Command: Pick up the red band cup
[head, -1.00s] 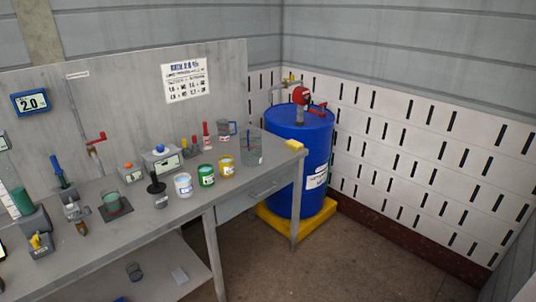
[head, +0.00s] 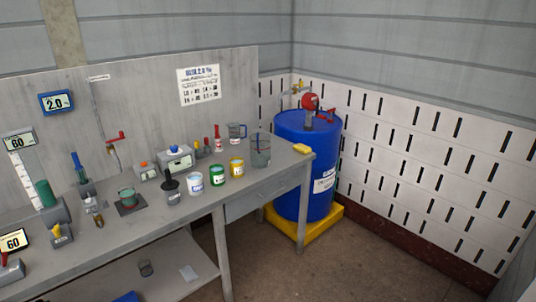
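I cannot pick out a cup with a red band. On the grey bench (head: 262,191) stand a cup with a blue band (head: 195,184), a cup with a green band (head: 217,175) and a cup with a yellow band (head: 237,167), side by side and upright. A dark grey cup-like item (head: 146,268) is on the lower shelf, too small to tell any band. My gripper is not in view.
A clear beaker (head: 261,152) stands right of the cups, near a yellow block (head: 302,149) at the bench corner. A blue drum (head: 305,175) stands on a yellow base (head: 333,217) beyond the bench end. The floor (head: 350,262) in front is clear.

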